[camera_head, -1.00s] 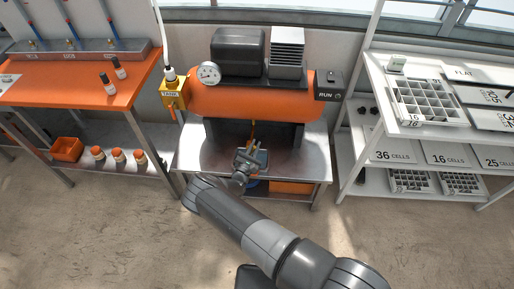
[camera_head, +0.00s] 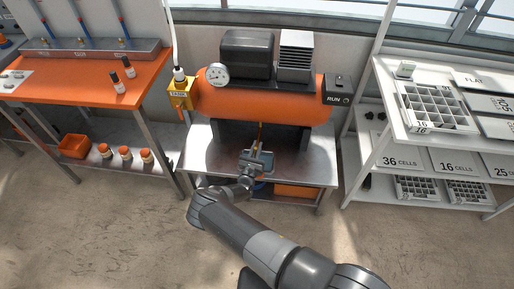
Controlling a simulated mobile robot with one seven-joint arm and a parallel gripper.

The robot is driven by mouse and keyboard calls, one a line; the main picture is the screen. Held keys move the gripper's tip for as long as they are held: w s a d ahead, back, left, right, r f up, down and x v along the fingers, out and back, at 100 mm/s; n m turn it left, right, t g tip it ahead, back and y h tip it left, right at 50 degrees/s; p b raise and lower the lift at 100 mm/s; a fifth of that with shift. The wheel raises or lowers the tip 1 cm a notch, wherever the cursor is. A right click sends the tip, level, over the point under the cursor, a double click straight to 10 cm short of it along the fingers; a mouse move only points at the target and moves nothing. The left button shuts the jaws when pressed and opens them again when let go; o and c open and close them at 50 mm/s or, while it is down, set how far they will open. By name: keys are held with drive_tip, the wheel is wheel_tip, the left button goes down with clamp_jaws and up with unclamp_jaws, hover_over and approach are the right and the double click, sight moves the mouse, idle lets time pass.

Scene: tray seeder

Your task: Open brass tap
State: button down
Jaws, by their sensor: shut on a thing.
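The orange tank (camera_head: 258,102) lies on its dark stand on a metal table. A thin brass-coloured piece (camera_head: 261,134), which looks like the brass tap, shows below the tank's middle. My gripper (camera_head: 259,150) is at this piece, in front of the dark opening under the tank, with my arm reaching in from below. The jaws are shut on the brass tap, but the fingers are small and the contact itself is hard to make out. The gripper body hides the lower part of the tap.
A yellow box (camera_head: 181,96) marked TANK and a gauge (camera_head: 218,73) are at the tank's left; a RUN switch box (camera_head: 337,89) is at its right. An orange bench (camera_head: 60,88) stands left, white shelves (camera_head: 386,150) right. An orange bin (camera_head: 294,190) is under the table.

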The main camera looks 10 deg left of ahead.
drive_tip(key=shift+a, duration=0.1)
drive_tip(key=c, duration=1.4)
unclamp_jaws()
drive_tip(key=shift+c, duration=0.2)
drive_tip(key=v, duration=1)
drive_tip(key=shift+s, duration=0.4)
drive_tip(key=shift+f, duration=0.15)
